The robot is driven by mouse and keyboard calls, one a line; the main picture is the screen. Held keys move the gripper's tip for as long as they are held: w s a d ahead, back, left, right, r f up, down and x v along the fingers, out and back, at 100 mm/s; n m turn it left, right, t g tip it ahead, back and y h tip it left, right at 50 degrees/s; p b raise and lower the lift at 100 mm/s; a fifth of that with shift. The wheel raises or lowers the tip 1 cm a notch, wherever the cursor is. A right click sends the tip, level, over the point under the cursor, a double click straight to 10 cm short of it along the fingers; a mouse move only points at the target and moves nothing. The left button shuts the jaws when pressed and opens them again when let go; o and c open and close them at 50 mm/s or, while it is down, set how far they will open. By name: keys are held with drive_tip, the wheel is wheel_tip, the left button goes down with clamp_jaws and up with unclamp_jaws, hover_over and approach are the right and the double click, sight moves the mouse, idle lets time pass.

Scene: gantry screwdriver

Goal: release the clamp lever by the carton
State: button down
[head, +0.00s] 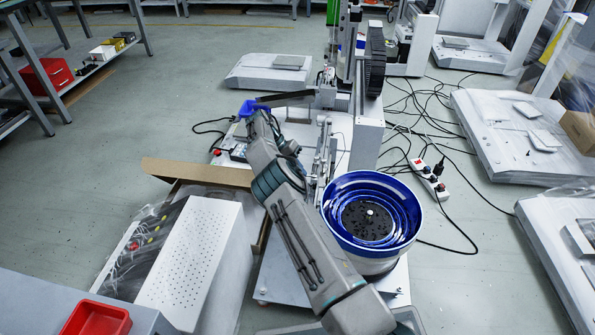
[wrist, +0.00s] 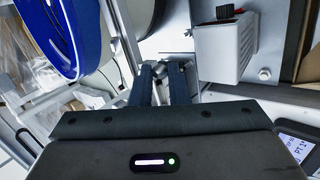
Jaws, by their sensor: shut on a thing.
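My gripper (wrist: 163,70) shows in the wrist view with its two dark fingers close together, reaching in between a white-grey machine body and a grey box (wrist: 224,50) with a black and red top. The fingers are shut on a small part, which I take to be the clamp lever; the fingers largely hide it, so its angle cannot be told. In the head view my own arm covers the spot. The open carton (head: 197,173) lies left of my arm, its brown flap raised, with a perforated white box (head: 190,255) at it.
A blue bowl feeder (head: 371,222) stands close to the right of my arm; its blue rim (wrist: 58,38) is at the upper left in the wrist view. The gantry column (head: 368,140) rises behind. A power strip (head: 429,178) and loose cables lie on the floor at right.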

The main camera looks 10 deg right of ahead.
drive_tip(key=c, duration=1.4)
unclamp_jaws()
drive_tip(key=shift+s+d+r+p, duration=0.95)
drive_tip(key=shift+d+r+p, duration=0.4)
drive_tip(key=shift+d+r, duration=0.45)
drive_tip(key=shift+s+d+r+p, duration=0.9)
drive_tip(key=shift+d+r+p, duration=0.45)
drive_tip(key=shift+d+r, duration=0.4)
drive_tip(key=shift+s+d+r+p, duration=0.95)
drive_tip(key=shift+d+r+p, duration=0.5)
drive_tip(key=shift+r, duration=0.5)
